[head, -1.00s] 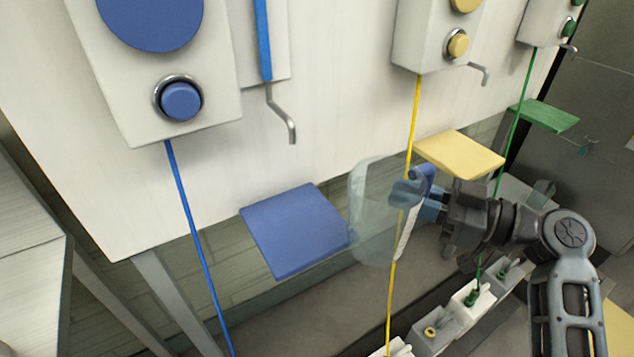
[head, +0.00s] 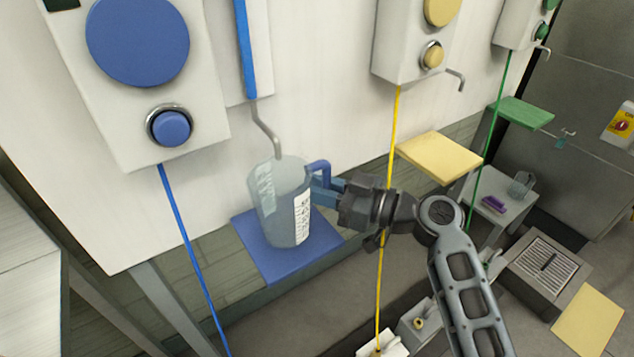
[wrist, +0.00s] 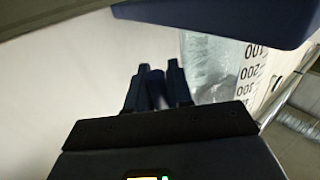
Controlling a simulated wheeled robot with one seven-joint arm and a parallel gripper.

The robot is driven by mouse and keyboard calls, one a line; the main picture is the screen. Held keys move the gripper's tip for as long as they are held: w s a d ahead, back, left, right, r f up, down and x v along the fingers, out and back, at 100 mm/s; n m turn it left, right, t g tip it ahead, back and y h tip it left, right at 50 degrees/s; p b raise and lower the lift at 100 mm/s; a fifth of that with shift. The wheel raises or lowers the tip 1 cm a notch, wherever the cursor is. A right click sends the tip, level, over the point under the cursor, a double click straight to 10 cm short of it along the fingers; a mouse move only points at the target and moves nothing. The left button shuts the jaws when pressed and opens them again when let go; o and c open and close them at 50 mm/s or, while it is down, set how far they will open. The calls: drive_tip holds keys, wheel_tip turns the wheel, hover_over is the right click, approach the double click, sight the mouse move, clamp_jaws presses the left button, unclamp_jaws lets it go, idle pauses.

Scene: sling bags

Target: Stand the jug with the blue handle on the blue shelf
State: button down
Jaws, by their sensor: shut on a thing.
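The clear jug with the blue handle (head: 280,203) is upright in the head view, over the blue shelf (head: 268,267) and under the bent metal spout. Whether its base touches the shelf or hovers just above it I cannot tell. My gripper (head: 322,187) is shut on the blue handle, at the jug's right side. In the wrist view my gripper's fingers (wrist: 157,88) close around the handle, and the jug's clear wall with printed numbers (wrist: 225,68) shows to their right.
A metal spout (head: 266,132) hangs from the wall right above the jug. A white box with a blue button (head: 170,127) is to the left. A yellow shelf (head: 440,158) and a green shelf (head: 522,112) stand to the right. A yellow cord (head: 391,135) hangs near my arm.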

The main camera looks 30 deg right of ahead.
drive_tip(key=shift+f+b, duration=0.25)
drive_tip(key=shift+b, duration=0.1)
drive_tip(key=c, duration=1)
unclamp_jaws()
drive_tip(key=shift+r, duration=0.1)
drive_tip(key=shift+r+p, duration=0.15)
drive_tip(key=shift+p, duration=0.15)
drive_tip(key=b+v, duration=0.3)
drive_tip(key=v, duration=0.9)
drive_tip(key=shift+b, duration=0.4)
